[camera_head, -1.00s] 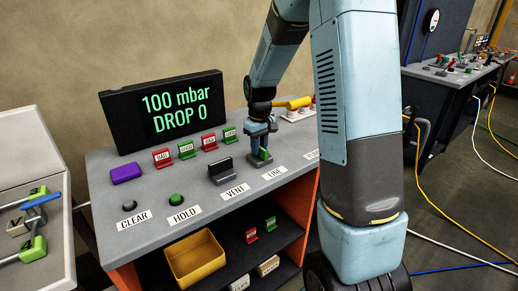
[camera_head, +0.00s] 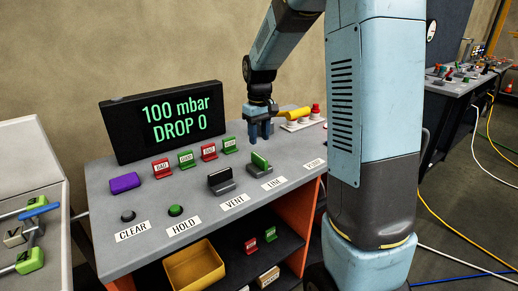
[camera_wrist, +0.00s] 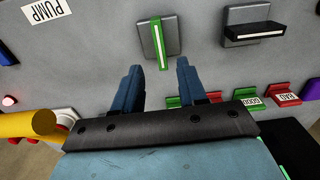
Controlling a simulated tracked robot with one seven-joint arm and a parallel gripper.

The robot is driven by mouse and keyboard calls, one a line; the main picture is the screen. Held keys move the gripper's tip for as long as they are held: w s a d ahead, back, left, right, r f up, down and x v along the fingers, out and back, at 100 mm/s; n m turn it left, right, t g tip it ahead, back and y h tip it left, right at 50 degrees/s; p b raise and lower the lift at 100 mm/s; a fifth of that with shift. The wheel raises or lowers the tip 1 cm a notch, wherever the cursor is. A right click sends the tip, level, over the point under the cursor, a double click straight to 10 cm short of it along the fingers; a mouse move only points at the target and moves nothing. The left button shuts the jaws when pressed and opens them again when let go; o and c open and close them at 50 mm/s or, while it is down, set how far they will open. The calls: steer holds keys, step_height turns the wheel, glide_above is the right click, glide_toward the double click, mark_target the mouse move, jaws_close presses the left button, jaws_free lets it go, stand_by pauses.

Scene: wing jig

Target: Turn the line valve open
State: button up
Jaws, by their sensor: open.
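The line valve has a green handle (camera_head: 260,161) on a grey base plate behind the LINE label on the console. In the wrist view, the green handle (camera_wrist: 161,48) with its pale stripe lies along the plate's length. The black vent handle (camera_head: 220,178) beside it lies across its own plate, as the wrist view (camera_wrist: 255,31) also shows. My gripper (camera_head: 261,138) is open and empty, behind the green handle in the head view. In the wrist view the blue fingers (camera_wrist: 158,66) are spread apart, with the handle ahead of and between their tips, not gripped.
The black display (camera_head: 163,120) reads 100 mbar, DROP 0. Red and green tags (camera_head: 185,158), a purple block (camera_head: 126,183) and CLEAR and HOLD buttons (camera_head: 176,210) are on the console. A yellow cylinder (camera_head: 293,114) and red-topped knobs (camera_head: 316,110) are close by my gripper.

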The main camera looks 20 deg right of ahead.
steer(key=shift+r, duration=2.4)
steer(key=s+r+m+t, duration=0.2)
steer(key=s+r, duration=0.2)
steer(key=s, duration=1)
steer(key=s+r+m+t, duration=0.1)
steer(key=s+r+t, duration=0.2)
steer(key=s, duration=1.1)
steer(key=shift+a+r+m+t, duration=0.2)
steer(key=shift+r+m+t, duration=0.1)
steer(key=shift+r+m, duration=0.15)
